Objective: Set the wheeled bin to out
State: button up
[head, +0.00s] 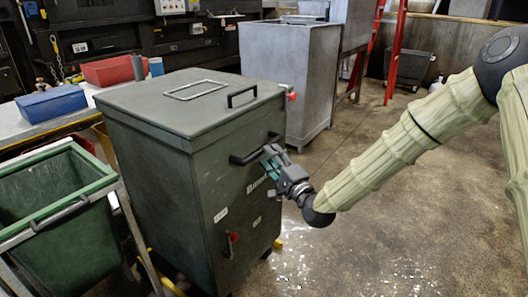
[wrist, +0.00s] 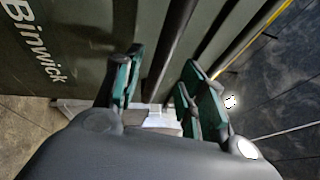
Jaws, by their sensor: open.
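The wheeled bin, a dark grey-green box (head: 190,150), stands upright on the floor in the middle of the head view. A black bar handle (head: 250,155) is on its front face. My gripper (head: 271,160) is at the right part of this handle. In the wrist view the dark handle bar (wrist: 172,45) runs between the two green-padded fingers of my open gripper (wrist: 162,72), with space on both sides. The lettering "Binwick" (wrist: 35,45) shows on the bin's face. Whether a finger touches the bar, I cannot tell.
A green open cart (head: 65,225) stands close at the left. A bench with a blue box (head: 50,103) and a red box (head: 112,70) is behind it. A grey metal cabinet (head: 290,80) stands behind the bin. The concrete floor (head: 350,230) to the right is clear.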

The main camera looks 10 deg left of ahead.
jog(key=shift+x, duration=2.45)
grip_shut()
